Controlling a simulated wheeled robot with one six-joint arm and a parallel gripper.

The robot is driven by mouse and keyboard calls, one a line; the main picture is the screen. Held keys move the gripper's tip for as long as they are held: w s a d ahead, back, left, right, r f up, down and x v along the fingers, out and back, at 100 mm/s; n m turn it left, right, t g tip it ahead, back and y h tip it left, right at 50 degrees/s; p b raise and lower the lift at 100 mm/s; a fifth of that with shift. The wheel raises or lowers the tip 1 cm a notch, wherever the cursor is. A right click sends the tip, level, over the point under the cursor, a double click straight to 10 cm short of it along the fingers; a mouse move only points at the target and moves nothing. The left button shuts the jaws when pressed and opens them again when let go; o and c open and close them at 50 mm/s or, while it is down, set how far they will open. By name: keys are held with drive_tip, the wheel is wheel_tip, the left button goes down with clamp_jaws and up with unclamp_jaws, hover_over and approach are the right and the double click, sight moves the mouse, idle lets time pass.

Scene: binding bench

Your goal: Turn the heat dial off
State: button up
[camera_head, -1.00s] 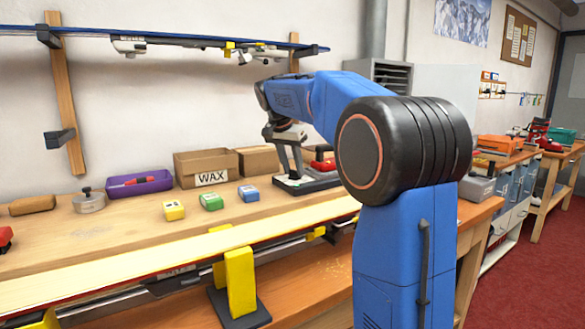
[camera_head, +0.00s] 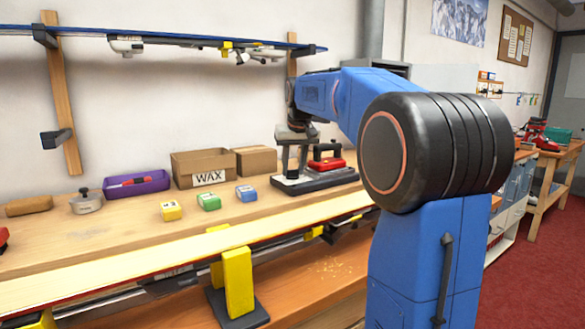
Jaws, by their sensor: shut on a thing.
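A red iron with a black handle (camera_head: 326,159) sits on a dark, low station (camera_head: 325,180) with a pale front-left part (camera_head: 291,182), toward the right of the bench. My gripper (camera_head: 293,175) points down at that front-left part, left of the iron. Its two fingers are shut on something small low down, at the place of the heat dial. The dial itself is hidden by the fingers and too small to make out, so its setting cannot be read.
A wax box (camera_head: 203,167), a plain carton (camera_head: 256,159), a purple tray (camera_head: 139,184) and small yellow (camera_head: 172,210), green (camera_head: 209,202) and blue (camera_head: 247,193) blocks stand left of my gripper. A ski (camera_head: 150,266) lies along the bench front.

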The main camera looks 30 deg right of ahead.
drive_tip(key=shift+d+n+y, duration=0.1)
drive_tip(key=shift+n+y, duration=0.2)
drive_tip(key=shift+n, duration=0.4)
drive_tip(key=o, duration=1.1)
drive_tip(key=v, duration=1.7)
drive_tip(key=shift+s+r, duration=0.1)
drive_tip(key=shift+r, duration=0.1)
